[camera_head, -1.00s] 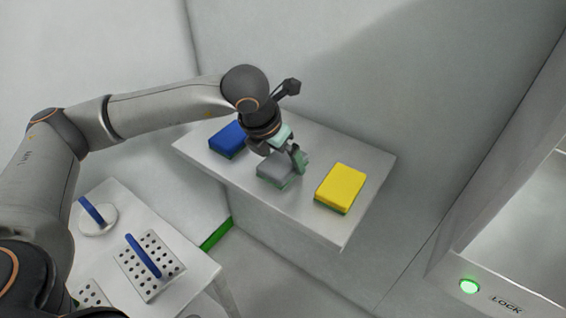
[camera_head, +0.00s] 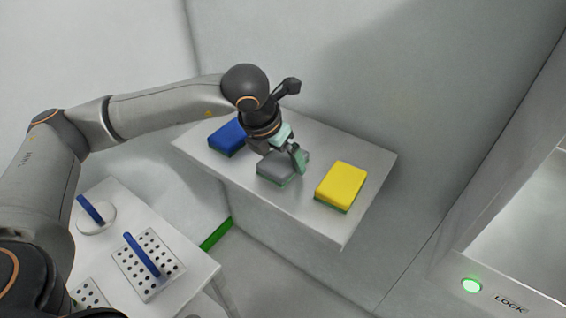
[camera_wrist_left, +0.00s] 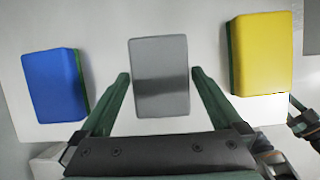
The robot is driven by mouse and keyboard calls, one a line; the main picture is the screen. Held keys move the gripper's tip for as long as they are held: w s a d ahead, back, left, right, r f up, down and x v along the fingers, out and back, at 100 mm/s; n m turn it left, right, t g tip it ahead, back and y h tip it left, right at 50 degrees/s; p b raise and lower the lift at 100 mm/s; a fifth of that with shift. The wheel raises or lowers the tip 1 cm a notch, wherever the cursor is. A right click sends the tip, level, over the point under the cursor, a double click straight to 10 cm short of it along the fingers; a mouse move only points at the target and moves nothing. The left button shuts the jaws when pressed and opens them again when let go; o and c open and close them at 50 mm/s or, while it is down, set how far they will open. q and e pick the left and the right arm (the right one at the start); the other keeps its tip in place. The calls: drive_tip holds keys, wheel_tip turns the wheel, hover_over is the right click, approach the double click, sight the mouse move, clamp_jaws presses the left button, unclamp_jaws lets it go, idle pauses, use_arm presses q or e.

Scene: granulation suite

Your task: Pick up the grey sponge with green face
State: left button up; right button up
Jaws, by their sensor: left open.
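The grey sponge (camera_head: 276,167) lies grey side up on a white shelf (camera_head: 320,222), with a green edge showing low at its side. My left gripper (camera_head: 281,160) is open over it, fingers pointing down. In the left wrist view the grey sponge (camera_wrist_left: 160,77) lies between the two green fingers of the left gripper (camera_wrist_left: 160,75), with a gap on each side. In the head view the gripper hides part of the sponge.
A blue sponge (camera_head: 227,138) lies left of the grey one, and a yellow sponge (camera_head: 342,184) lies right. A lower table (camera_head: 190,255) holds perforated plates with blue handles (camera_head: 142,255). A wall stands behind the shelf. A panel with a green light (camera_head: 471,286) is at right.

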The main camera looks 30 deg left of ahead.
sight(282, 160)
use_arm(q)
drive_tip(key=shift+c, duration=0.2)
drive_tip(key=c, duration=1)
drive_tip(key=shift+r+p, duration=0.45)
drive_tip(key=shift+p, duration=0.25)
wheel_tip(282, 160, up, 3)
drive_tip(key=shift+d+r+b, duration=0.1)
drive_tip(key=shift+b, duration=0.35)
drive_tip(key=s+d+r, duration=0.4)
drive_tip(key=d, duration=0.1)
drive_tip(key=s+d+r, duration=0.5)
drive_tip(key=shift+s+d+r, duration=0.1)
drive_tip(key=shift+s+r, duration=0.05)
drive_tip(key=shift+s, duration=0.1)
